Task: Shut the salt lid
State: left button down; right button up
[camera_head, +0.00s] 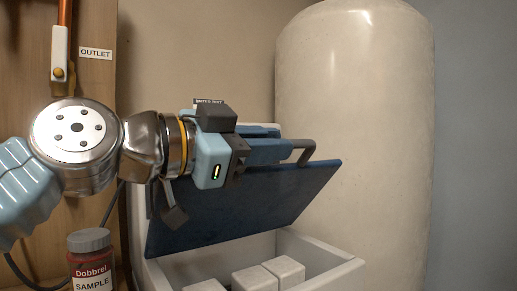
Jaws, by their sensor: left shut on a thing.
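The salt lid (245,205) is a dark blue panel, tilted open above a white salt bin (325,272). A grey bar handle (309,153) stands on the lid near its upper right edge. My left gripper (286,149) reaches in from the left over the lid and is shut on the handle. The fingertips are partly hidden at the contact. White salt blocks (284,270) show inside the bin under the raised lid. My right gripper is not in view.
A large cream tank (360,110) stands behind and right of the bin. A red jar with a grey cap (91,262) stands at the lower left. A wooden panel with an OUTLET label (95,53) and a copper pipe (65,12) is at the left.

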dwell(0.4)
pick_arm(q)
jog(key=c, duration=1.1)
grip_release()
jog(key=shift+f, duration=0.1)
jog(key=shift+s+a, duration=0.2)
jog(key=b+v, duration=0.3)
jog(key=v, duration=1)
jog(key=shift+s+a, duration=0.1)
